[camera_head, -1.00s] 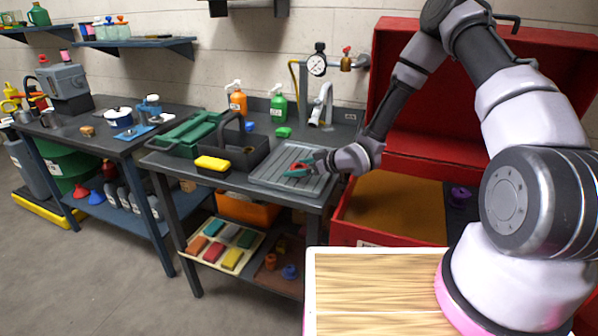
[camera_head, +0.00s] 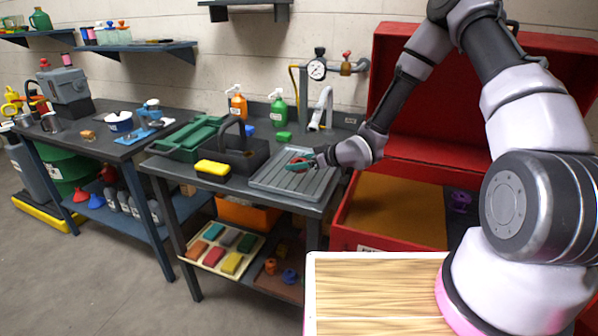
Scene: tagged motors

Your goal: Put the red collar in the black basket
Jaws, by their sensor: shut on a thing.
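The red collar (camera_head: 299,160) is small and partly hidden between the fingers of my gripper (camera_head: 300,163). My gripper is shut on it and comes in from the right, over the grey ridged tray (camera_head: 283,184) on the middle workbench. Whether the collar still touches the tray is hard to tell at this size. The black basket (camera_head: 245,163), with an arched handle, stands on the same bench just left of the tray, apart from my gripper.
A yellow sponge (camera_head: 212,168) sits at the basket's front left, and a green crate (camera_head: 184,142) is behind it. Spray bottles (camera_head: 278,108) and a tap (camera_head: 321,108) stand at the back. An open red chest (camera_head: 390,210) is to the right.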

